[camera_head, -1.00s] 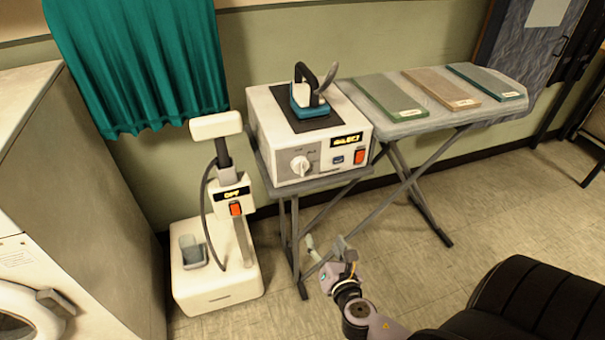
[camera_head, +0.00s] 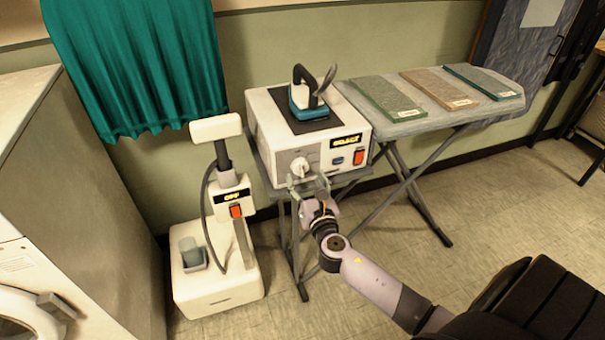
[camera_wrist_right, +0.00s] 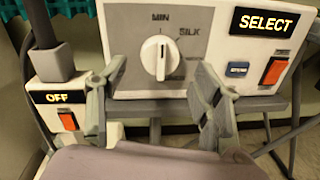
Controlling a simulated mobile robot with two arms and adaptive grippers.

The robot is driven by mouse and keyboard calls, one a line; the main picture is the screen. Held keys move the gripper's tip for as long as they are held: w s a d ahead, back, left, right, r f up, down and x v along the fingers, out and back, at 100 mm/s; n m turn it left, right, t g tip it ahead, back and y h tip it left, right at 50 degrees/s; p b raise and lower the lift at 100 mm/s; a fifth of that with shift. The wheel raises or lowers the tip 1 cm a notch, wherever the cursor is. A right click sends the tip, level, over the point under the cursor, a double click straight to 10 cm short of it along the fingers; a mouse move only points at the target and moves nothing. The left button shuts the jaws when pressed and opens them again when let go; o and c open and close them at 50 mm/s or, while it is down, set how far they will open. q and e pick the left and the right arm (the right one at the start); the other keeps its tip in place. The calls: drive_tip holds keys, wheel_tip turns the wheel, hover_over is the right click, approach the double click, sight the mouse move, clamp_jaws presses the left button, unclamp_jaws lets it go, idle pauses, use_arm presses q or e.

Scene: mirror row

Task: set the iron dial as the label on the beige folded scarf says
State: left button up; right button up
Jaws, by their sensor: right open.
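The iron dial (camera_head: 299,167) is a white knob on the front of the white iron station (camera_head: 270,110). In the right wrist view the dial (camera_wrist_right: 161,60) stands upright, its mark up towards MIN; SILK is to its upper right, and lower lettering is partly hidden. My right gripper (camera_head: 307,187) is open just in front of the dial. In the wrist view its fingers (camera_wrist_right: 152,88) are spread on either side of and below the knob, apart from it. The beige folded scarf (camera_head: 438,87) lies in the middle on the ironing board; its label is too small to read.
The station's display (camera_wrist_right: 264,22) reads SELECT, beside a blue button (camera_wrist_right: 237,69) and an orange switch (camera_wrist_right: 274,71). A teal iron (camera_head: 308,99) rests on top. A steamer (camera_head: 215,270) showing OFF stands left. Two other folded scarves flank the beige one on the board (camera_head: 430,122).

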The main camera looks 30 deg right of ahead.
sight(302, 172)
drive_tip(key=shift+x, duration=1.8)
drive_tip(key=shift+c, duration=0.5)
drive_tip(key=c, duration=1.1)
